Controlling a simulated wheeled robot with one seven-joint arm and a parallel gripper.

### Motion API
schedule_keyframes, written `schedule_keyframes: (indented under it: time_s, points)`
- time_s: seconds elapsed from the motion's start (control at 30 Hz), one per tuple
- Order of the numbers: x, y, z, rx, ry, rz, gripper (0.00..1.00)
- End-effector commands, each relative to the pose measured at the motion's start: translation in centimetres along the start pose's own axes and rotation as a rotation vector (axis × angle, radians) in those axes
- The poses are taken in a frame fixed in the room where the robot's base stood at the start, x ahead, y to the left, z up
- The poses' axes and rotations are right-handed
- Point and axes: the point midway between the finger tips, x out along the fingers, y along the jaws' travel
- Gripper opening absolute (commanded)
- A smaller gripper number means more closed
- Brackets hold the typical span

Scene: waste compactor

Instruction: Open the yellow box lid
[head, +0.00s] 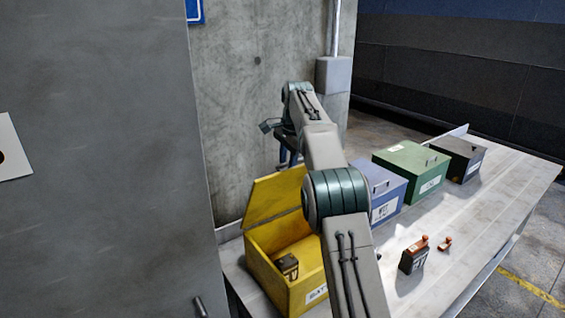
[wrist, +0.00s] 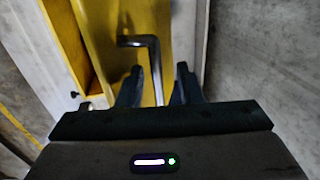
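The yellow box (head: 262,268) stands at the near left end of the bench, with a dark battery (head: 288,264) inside. Its yellow lid (head: 272,196) is raised and stands tilted up at the back edge, so the box is open. My gripper (head: 288,160) is behind and above the lid, partly hidden by my arm and the lid. In the wrist view the bent metal handle (wrist: 154,62) on the lid reaches between the two fingers of my gripper (wrist: 158,90). The fingers are apart with gaps beside the handle.
A blue box (head: 384,188), a green box (head: 411,168) and a dark box (head: 459,157) stand closed along the bench (head: 450,235). A dark battery with red top (head: 413,258) and a small red item (head: 445,243) lie in front. A concrete wall (head: 235,80) stands behind.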

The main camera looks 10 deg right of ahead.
Motion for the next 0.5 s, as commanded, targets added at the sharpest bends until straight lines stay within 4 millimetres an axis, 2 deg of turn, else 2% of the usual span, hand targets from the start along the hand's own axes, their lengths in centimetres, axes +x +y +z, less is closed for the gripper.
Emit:
schedule_keyframes:
  time_s: [0.5]
  points:
    - [-3.4, -0.9, 0.7, -0.008, -0.003, 0.002, 0.33]
